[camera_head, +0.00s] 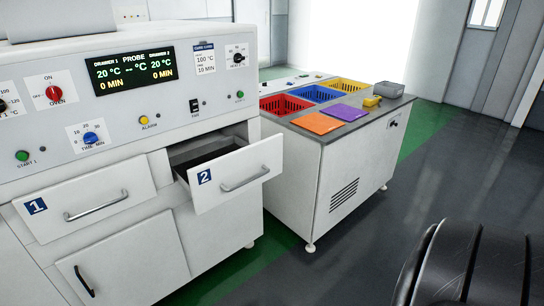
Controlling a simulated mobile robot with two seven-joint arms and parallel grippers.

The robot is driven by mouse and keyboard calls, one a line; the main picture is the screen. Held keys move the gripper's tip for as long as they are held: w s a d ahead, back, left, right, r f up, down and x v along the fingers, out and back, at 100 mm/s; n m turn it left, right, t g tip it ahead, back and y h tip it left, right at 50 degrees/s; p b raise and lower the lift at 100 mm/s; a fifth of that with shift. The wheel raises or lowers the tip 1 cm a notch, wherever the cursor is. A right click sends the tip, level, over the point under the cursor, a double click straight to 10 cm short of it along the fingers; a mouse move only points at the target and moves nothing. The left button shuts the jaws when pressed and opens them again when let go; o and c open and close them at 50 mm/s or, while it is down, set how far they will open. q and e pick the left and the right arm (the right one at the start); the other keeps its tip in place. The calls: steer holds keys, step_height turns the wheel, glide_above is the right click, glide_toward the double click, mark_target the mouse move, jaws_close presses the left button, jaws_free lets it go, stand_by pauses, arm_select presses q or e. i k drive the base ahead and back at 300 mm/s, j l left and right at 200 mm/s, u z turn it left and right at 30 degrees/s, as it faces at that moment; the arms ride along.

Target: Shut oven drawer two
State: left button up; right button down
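Oven drawer two (236,174) is the white drawer front with a blue "2" label and a curved metal handle (245,179). It stands pulled out from the oven body, and its dark inside (205,152) shows behind the front. Drawer one (88,203), with a blue "1" label, is to its left and looks nearly flush with the oven. A dark rounded black part (475,265), which looks like part of my own arm, fills the lower right corner. Neither gripper's fingers show in this view, so nothing is seen touching the drawer.
The oven's control panel (130,75) has a display and several buttons above the drawers. A white cabinet (335,165) stands right of the drawer, bearing red, blue and yellow baskets, orange and purple mats and a grey box (389,89). Dark floor (370,245) in front is clear.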

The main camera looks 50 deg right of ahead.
mark_target(213, 173)
steer(key=i+l+z, duration=0.15)
steer(key=i+l, duration=0.25)
steer(key=l, duration=0.2)
steer(key=i+l+z, duration=0.2)
steer(key=i+l, duration=0.25)
